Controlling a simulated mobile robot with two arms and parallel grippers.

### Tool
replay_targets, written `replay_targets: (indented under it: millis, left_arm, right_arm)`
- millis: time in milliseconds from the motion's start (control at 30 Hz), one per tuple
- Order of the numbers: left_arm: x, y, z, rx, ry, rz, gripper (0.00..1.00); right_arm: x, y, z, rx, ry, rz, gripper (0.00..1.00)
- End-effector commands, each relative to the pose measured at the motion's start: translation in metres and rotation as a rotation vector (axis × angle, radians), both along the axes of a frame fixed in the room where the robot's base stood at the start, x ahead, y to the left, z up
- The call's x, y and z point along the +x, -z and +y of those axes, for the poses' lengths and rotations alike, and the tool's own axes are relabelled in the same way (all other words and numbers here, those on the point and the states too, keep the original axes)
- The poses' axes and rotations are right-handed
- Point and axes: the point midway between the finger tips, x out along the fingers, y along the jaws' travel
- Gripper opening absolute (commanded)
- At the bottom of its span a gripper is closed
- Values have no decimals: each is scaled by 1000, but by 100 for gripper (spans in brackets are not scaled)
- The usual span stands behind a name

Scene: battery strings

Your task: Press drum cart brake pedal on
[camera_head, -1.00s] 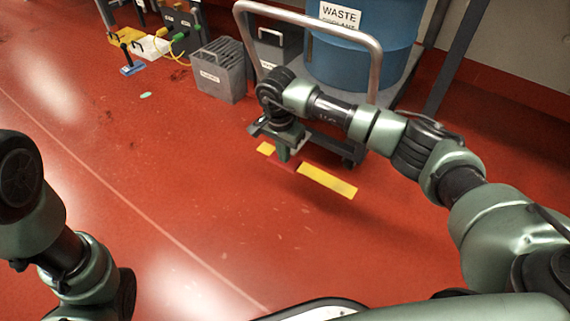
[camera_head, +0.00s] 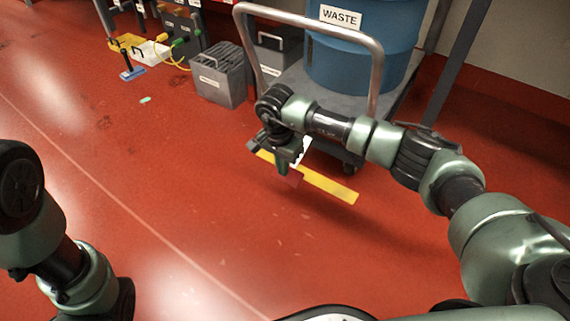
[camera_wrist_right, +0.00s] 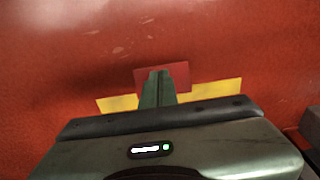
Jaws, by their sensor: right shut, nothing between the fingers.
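The drum cart (camera_head: 285,80) has a grey deck and a tall bent-tube handle, and it carries a blue drum labelled WASTE (camera_head: 350,55). A small dark red plate, which looks like the brake pedal (camera_head: 294,179), is low at the cart's near end. In the right wrist view this red pedal (camera_wrist_right: 180,72) lies just beyond the fingertips, with yellow on both sides. My right gripper (camera_head: 284,168) is shut and empty, pointing down and partly covering the pedal; its closed fingers also show in the wrist view (camera_wrist_right: 158,78). I cannot tell whether they touch. My left gripper is out of frame.
A yellow strip (camera_head: 330,187) runs beside the pedal. Grey slotted boxes (camera_head: 218,75) stand left of the cart. Yellow and white trays and dark equipment with cables (camera_head: 180,30) are farther back. The red floor in front is clear.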

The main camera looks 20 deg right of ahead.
Motion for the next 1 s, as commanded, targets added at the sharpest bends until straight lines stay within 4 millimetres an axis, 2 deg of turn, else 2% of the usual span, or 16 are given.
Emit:
replay_targets:
  millis: [33, 167, 400, 567, 667, 967, 1000]
  left_arm:
    - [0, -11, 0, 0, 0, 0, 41]
    - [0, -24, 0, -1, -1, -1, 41]
    - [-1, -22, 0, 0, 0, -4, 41]
    - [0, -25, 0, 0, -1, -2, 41]
    - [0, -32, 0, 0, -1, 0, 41]
    - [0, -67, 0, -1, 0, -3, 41]
    - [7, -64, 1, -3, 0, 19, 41]
  right_arm:
    - [-4, -8, 5, 1, -4, 1, 0]
    - [-14, -13, 18, 1, -4, 0, 0]
    - [-15, -9, 20, 1, -1, 1, 0]
    - [-15, -14, 20, 1, -1, -1, 0]
    - [-16, -24, 21, 0, -2, -1, 0]
    - [-18, -75, 25, 1, -2, -1, 0]
    - [-19, -80, 25, 1, -2, -1, 0]
